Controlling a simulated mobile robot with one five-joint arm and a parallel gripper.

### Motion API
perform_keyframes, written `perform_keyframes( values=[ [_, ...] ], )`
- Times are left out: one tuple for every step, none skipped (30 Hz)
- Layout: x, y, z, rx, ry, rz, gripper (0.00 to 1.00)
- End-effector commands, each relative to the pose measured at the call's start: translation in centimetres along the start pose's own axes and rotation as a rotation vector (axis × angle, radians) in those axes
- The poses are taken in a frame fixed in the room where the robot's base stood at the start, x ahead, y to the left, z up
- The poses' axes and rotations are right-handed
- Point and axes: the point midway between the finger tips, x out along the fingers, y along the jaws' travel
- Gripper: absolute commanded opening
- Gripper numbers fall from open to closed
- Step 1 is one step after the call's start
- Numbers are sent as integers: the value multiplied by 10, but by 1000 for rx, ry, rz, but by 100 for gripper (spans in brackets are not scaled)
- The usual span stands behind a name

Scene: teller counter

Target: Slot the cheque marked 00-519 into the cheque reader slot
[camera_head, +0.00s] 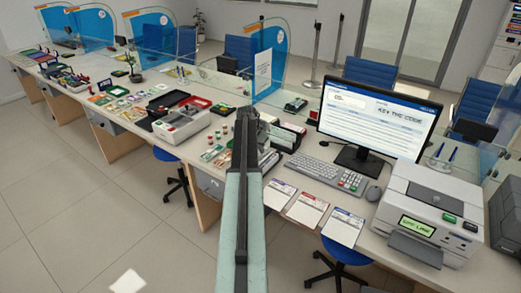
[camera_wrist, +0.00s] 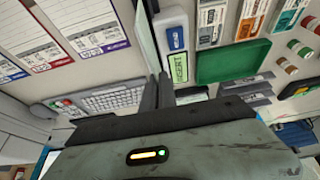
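My gripper (camera_wrist: 158,78) points down over the counter in the wrist view, its two dark fingers close together. A narrow pale strip (camera_wrist: 148,38) runs from the fingertips to the top edge of that view. I cannot tell whether it is a sheet held edge-on or part of something behind. Three printed slips lie near the counter's front edge, left (camera_head: 279,193), middle (camera_head: 306,208) and right (camera_head: 343,226). I cannot read 00-519 anywhere.
A keyboard (camera_head: 326,173), monitor (camera_head: 377,117) and mouse (camera_head: 373,193) stand right of my arm. A printer reading OFF LINE (camera_head: 440,203) stands farther right. A green tray (camera_wrist: 232,61), note bundles (camera_wrist: 250,18) and coin rolls (camera_wrist: 297,47) crowd the gripper's right side.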

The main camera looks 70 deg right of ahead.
Motion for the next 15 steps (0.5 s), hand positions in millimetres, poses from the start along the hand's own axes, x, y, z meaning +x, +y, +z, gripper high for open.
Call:
perform_keyframes(
  values=[
    [6, 0, 2, 0, 0, 0, 0],
    [7, 0, 3, 0, 0, 0, 0],
    [10, 0, 4, 1, 0, 0, 0],
    [11, 0, 4, 1, 0, 0, 0],
    [13, 0, 5, 1, 0, 0, 0],
    [15, 0, 6, 1, 0, 0, 0],
    [16, 0, 6, 1, 0, 0, 0],
    [18, 0, 7, 1, 0, 0, 0],
    [20, 1, 8, 1, 0, 0, 0],
    [22, 1, 9, 1, 0, 0, 0],
    [24, 1, 9, 1, 0, 0, 0],
    [26, 1, 10, 1, 0, 0, 0],
    [27, 1, 11, 1, 0, 1, 0],
    [29, 1, 11, 1, 0, 1, 0],
    [31, 1, 12, 1, 0, 1, 0]
  ],
)
